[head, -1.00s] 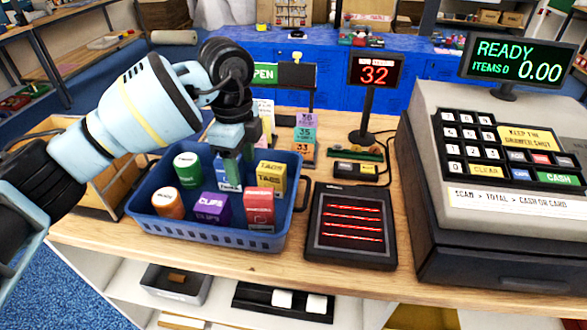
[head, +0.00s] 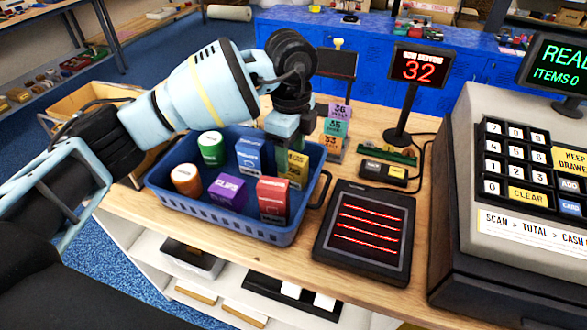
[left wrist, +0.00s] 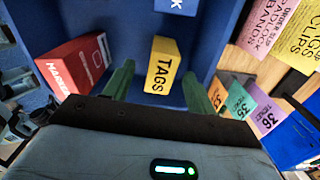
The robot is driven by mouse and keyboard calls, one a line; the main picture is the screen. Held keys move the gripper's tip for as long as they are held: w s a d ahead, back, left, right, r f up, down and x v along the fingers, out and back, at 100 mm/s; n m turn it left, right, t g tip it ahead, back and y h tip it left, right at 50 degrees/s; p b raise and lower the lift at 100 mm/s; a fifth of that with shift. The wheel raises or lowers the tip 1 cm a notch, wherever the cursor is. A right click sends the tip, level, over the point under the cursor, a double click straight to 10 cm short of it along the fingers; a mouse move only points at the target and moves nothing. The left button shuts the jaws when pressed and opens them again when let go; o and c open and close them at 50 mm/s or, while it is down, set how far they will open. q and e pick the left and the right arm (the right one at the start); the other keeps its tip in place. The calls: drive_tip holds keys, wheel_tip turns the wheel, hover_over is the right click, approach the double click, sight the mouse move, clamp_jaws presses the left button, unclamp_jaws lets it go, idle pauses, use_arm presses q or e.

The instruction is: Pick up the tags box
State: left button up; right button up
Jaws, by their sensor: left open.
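The yellow tags box (head: 298,170) stands in the blue basket (head: 270,232), towards its right side, partly hidden behind my left gripper in the head view. In the left wrist view the tags box (left wrist: 161,66) shows between the two green fingers. My left gripper (head: 282,152) points down over the basket. It is open, with its fingers (left wrist: 160,88) apart on either side of the tags box. A gap shows on each side, and I cannot tell whether either finger touches it. My right gripper is not in view.
A red box (head: 272,200), a purple clips box (head: 227,191), a blue box (head: 248,155), a green can (head: 211,148) and an orange can (head: 186,180) share the basket. A scanner pad (head: 366,230) and cash register (head: 520,190) stand to the right.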

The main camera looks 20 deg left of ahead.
sight(293, 157)
use_arm(q)
drive_tip(key=shift+d+f, duration=0.15)
drive_tip(key=shift+f, duration=2.45)
drive_tip(key=shift+r, duration=0.1)
drive_tip(key=c, duration=1.1)
